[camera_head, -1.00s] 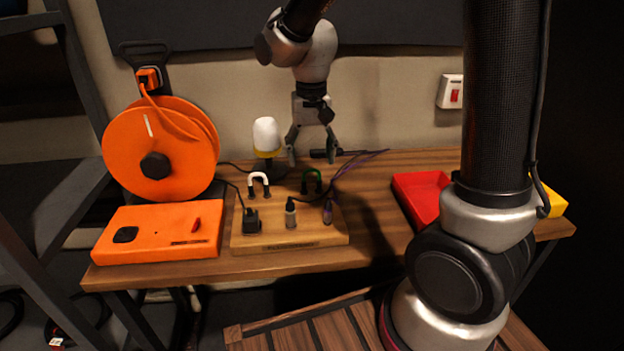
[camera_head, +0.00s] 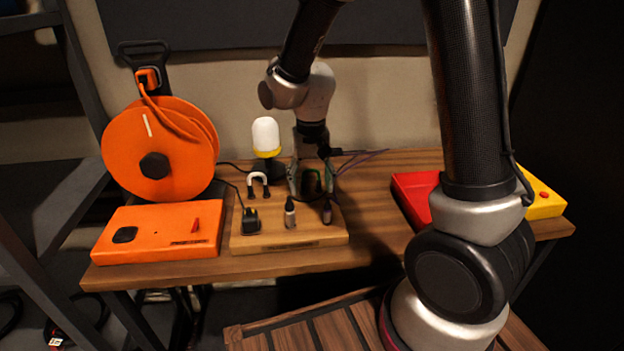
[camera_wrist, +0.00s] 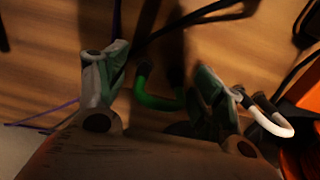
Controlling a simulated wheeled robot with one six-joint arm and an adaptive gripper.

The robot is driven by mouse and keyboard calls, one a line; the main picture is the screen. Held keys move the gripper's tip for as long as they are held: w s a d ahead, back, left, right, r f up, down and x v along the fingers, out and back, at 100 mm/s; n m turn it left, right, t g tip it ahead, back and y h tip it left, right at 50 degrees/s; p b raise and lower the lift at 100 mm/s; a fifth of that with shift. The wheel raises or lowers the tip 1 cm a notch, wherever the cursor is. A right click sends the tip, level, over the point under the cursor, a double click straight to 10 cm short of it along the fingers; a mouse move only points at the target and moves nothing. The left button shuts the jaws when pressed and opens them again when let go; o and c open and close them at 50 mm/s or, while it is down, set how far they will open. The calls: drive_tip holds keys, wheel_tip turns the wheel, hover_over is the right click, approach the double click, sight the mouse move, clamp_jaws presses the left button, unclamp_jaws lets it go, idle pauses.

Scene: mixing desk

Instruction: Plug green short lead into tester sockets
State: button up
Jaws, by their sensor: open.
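The green short lead (camera_head: 312,181) is a small U-shaped loop standing at the back right of the wooden block (camera_head: 265,240). In the wrist view the green lead (camera_wrist: 154,99) shows between my two fingers, with a black end at one side. My gripper (camera_head: 311,186) is open and lowered over the block, with one finger on each side of the lead. In the wrist view my gripper (camera_wrist: 160,82) shows a gap beside the lead on both sides. I cannot make out any tester sockets; a red and yellow unit (camera_head: 412,192) at the right is partly hidden by my arm.
A white short lead (camera_head: 258,178) stands left of the green one. A black plug (camera_head: 251,220), a grey-tipped plug (camera_head: 290,213) and a purple lead end (camera_head: 327,212) stand in front. A white and yellow lamp (camera_head: 266,138), an orange box (camera_head: 160,230) and an orange reel (camera_head: 160,150) are left.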

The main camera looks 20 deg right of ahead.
sight(311, 168)
drive_tip(key=shift+c, duration=0.2)
idle(0.6)
drive_tip(key=c, duration=1.3)
drive_tip(key=shift+r, duration=3.05)
